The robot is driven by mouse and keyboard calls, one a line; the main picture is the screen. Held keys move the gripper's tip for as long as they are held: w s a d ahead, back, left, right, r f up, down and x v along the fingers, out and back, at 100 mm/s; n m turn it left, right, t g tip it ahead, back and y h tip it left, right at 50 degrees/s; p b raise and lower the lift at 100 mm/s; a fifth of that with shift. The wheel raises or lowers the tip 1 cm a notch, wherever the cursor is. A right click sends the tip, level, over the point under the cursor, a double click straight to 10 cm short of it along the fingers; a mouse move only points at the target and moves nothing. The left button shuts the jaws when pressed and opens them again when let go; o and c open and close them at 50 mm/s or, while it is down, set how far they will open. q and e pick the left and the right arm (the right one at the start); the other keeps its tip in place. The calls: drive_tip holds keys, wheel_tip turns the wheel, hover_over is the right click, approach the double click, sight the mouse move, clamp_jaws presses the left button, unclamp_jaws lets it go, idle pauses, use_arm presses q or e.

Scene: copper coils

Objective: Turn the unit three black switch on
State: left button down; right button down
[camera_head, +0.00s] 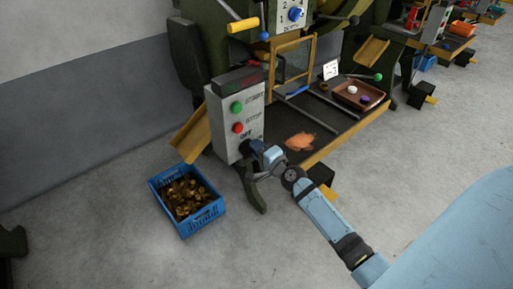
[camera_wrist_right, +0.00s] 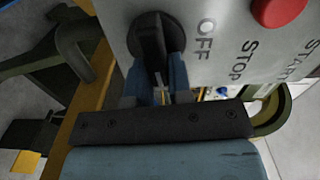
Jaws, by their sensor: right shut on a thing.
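The grey control box (camera_head: 236,125) has a green START button (camera_head: 237,107), a red STOP button (camera_head: 238,128) and an OFF mark below them. The black switch (camera_wrist_right: 151,36) is a rotary knob beside the OFF mark in the right wrist view. My right gripper (camera_head: 257,151) is at the lower part of the box in the head view. Its two blue fingers (camera_wrist_right: 154,78) are closed on the knob's grip, one on each side. In the head view the gripper hides the knob. My left gripper is not in view.
A blue crate (camera_head: 157,190) of copper-coloured pieces stands on the floor left of the box. The dark machine bed (camera_head: 322,116) with a brown tray (camera_head: 341,95) lies to the right. A yellow chute (camera_head: 190,137) juts out behind the box. Open floor lies in front.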

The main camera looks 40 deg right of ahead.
drive_tip(key=shift+f+m, duration=0.15)
drive_tip(key=shift+m, duration=0.35)
drive_tip(key=c, duration=1)
unclamp_jaws()
drive_tip(key=shift+c, duration=0.2)
use_arm(q)
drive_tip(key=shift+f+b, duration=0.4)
drive_tip(key=shift+b, duration=0.65)
use_arm(e)
drive_tip(key=s+d, duration=0.1)
drive_tip(key=s, duration=1.2)
drive_tip(key=shift+s, duration=0.4)
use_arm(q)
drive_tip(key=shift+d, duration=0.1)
